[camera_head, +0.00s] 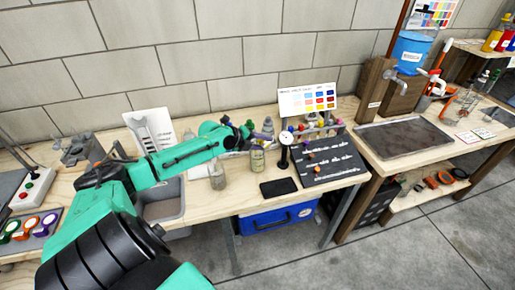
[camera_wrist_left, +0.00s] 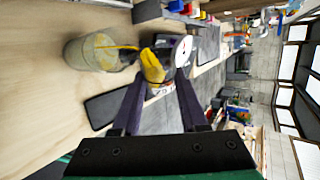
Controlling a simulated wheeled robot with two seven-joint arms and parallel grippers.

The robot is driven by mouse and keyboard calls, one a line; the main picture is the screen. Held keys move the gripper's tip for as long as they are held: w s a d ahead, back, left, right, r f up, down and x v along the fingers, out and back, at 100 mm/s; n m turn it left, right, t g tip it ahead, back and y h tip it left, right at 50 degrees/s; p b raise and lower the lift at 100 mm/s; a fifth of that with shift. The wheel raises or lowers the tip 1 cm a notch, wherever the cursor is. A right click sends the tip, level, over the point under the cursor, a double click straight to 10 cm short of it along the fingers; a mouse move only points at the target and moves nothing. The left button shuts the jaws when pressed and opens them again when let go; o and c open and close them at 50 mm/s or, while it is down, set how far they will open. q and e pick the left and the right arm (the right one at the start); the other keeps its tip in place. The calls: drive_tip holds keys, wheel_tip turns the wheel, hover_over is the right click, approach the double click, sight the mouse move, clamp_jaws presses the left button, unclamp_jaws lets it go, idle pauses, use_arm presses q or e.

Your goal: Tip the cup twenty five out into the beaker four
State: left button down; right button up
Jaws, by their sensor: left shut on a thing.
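My left gripper (camera_head: 243,134) reaches in over the bench and is shut on a small cup. In the left wrist view the cup (camera_wrist_left: 152,66) sits between the dark fingertips, tilted, with yellow contents. A thin yellow streak runs from the cup to a clear beaker (camera_wrist_left: 90,52), and yellow shows inside that beaker. In the head view a beaker with yellowish contents and a label (camera_head: 257,160) stands upright just below the gripper. The cup is mostly hidden there by the fingers. My right gripper is not in view.
Another clear container (camera_head: 217,176) stands left of the beaker. A dial on a stand (camera_head: 285,140), a black pad (camera_head: 278,188) and a dark sloped board (camera_head: 325,158) are to the right. A sink (camera_head: 160,207) is at the left front.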

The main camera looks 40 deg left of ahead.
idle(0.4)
use_arm(q)
drive_tip(key=shift+b, duration=0.4)
drive_tip(key=shift+a+r+n+h+b, duration=0.25)
drive_tip(key=shift+n+h+b, duration=0.4)
drive_tip(key=shift+b, duration=0.95)
drive_tip(key=shift+a+f+n+h+b, duration=0.2)
drive_tip(key=shift+f+n+h+b, duration=0.3)
drive_tip(key=shift+b, duration=1.65)
drive_tip(key=shift+w+a+r+n+t+h+b, duration=0.15)
drive_tip(key=shift+n+h+b, duration=0.35)
drive_tip(key=shift+b, duration=0.85)
drive_tip(key=shift+s+a+r+n+t+h+b, duration=0.1)
drive_tip(key=shift+a+r+n+t+h+b, duration=0.15)
drive_tip(key=shift+h+b, duration=0.75)
idle(1.1)
